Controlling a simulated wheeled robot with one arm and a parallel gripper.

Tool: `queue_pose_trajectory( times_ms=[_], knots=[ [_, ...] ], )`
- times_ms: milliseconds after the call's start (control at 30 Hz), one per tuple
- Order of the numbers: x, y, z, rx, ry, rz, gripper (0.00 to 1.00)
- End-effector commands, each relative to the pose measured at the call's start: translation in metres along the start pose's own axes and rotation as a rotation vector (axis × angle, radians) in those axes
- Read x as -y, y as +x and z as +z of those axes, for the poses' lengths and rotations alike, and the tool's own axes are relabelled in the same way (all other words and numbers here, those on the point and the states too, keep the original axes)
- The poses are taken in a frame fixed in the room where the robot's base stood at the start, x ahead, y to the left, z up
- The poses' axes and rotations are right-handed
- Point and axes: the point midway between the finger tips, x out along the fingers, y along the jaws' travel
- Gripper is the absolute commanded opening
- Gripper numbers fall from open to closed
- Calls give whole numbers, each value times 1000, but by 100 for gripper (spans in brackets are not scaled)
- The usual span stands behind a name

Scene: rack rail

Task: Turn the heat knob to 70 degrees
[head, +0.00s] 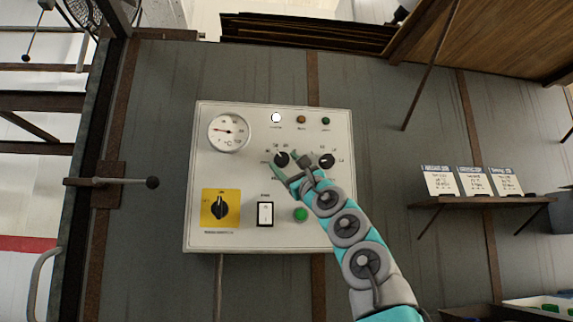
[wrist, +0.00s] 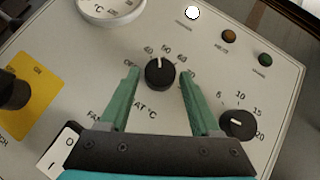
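The heat knob (wrist: 159,74) is a round black dial with a white pointer mark. In the wrist view the mark points nearly straight up, roughly between the 40 and 50 labels. The lettering below it is partly hidden by my gripper. My gripper (wrist: 159,73) is open, with one green finger on each side of the knob and a visible gap to both sides. In the head view the knob (head: 281,159) sits on the white control panel (head: 175,150), between my fingertips. I cannot tell how far the fingertips are from the panel.
A second black knob (head: 326,160) is right of the heat knob. A temperature gauge (head: 229,131) is upper left, with indicator lamps along the top. Below are a yellow-backed rotary switch (head: 220,207), a white rocker switch (head: 265,213) and a green button (head: 301,214).

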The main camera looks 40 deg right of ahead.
Motion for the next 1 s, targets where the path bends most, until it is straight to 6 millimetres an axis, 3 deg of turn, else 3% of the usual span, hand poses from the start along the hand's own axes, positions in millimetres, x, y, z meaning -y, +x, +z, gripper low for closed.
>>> queue_pose_trajectory(
  times_ms=[67,533,1000],
  knots=[
    [0,0,0,0,0,0,54],
    [0,0,0,0,0,0,1],
    [-6,-1,1,1,58,-61,0]
  ],
)
